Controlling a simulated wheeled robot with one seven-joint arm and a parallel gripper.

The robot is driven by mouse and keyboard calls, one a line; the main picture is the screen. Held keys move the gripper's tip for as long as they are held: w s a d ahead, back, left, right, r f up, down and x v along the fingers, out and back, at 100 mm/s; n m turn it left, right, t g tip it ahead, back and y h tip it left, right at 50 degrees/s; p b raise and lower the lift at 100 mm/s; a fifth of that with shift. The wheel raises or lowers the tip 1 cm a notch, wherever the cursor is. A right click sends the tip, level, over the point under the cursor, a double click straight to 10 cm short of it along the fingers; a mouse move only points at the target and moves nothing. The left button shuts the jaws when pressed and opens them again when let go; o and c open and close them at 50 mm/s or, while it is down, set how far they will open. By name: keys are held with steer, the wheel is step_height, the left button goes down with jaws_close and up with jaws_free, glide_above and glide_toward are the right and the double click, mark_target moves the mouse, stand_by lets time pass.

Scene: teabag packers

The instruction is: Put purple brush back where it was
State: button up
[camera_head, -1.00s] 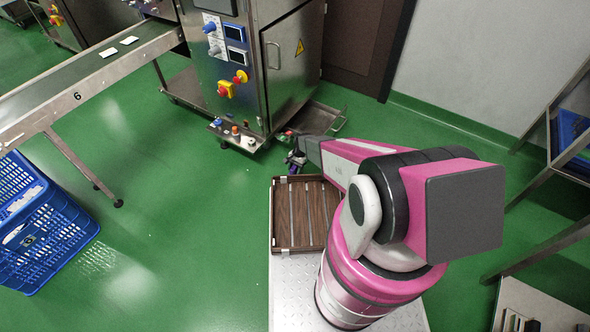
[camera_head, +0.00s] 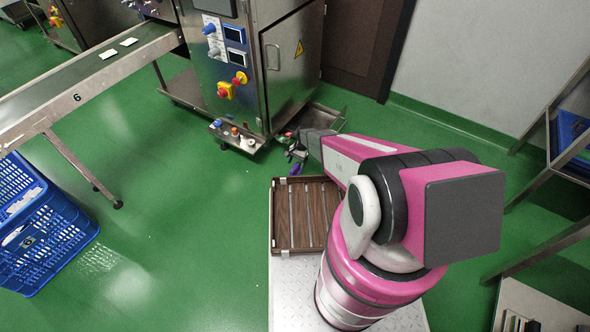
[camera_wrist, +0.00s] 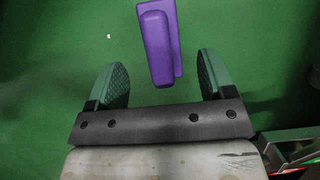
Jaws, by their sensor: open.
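The purple brush (camera_wrist: 156,45) fills the upper middle of the wrist view, its long axis nearly in line with the view. In the head view it is a small purple patch (camera_head: 295,169) just below the gripper. My gripper (camera_head: 297,156) is open, reaching out over the green floor beyond the wooden tray. In the wrist view its green-padded fingers (camera_wrist: 162,62) stand apart on both sides of the brush's lower end, with a gap to each. I cannot tell whether the brush hangs free or rests on something.
A brown wooden slatted tray (camera_head: 273,217) lies nearer than the gripper. A steel machine (camera_head: 240,85) stands behind, with a low ledge of small coloured items (camera_head: 237,133) and an open metal pan (camera_head: 325,117). Blue crates (camera_head: 45,235) stand left. The green floor between is clear.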

steer(key=v, duration=0.8)
steer(key=s+d+r+n+t+h, duration=0.1)
steer(key=s+d+r, duration=0.3)
steer(key=r, duration=0.8)
steer(key=s+d+r+n+t, duration=0.1)
steer(key=s+d+r+n, duration=0.2)
steer(key=s+r, duration=0.6)
steer(key=s+d+r+n+t+h, duration=0.1)
steer(key=s+d+r+n, duration=0.2)
steer(key=r, duration=1.4)
steer(key=s+d, duration=0.1)
steer(key=s, duration=0.3)
steer(key=shift+s+d+r+t+h, duration=0.2)
steer(key=shift+d+r+t+h, duration=0.05)
steer(key=shift+d+t+h, duration=0.1)
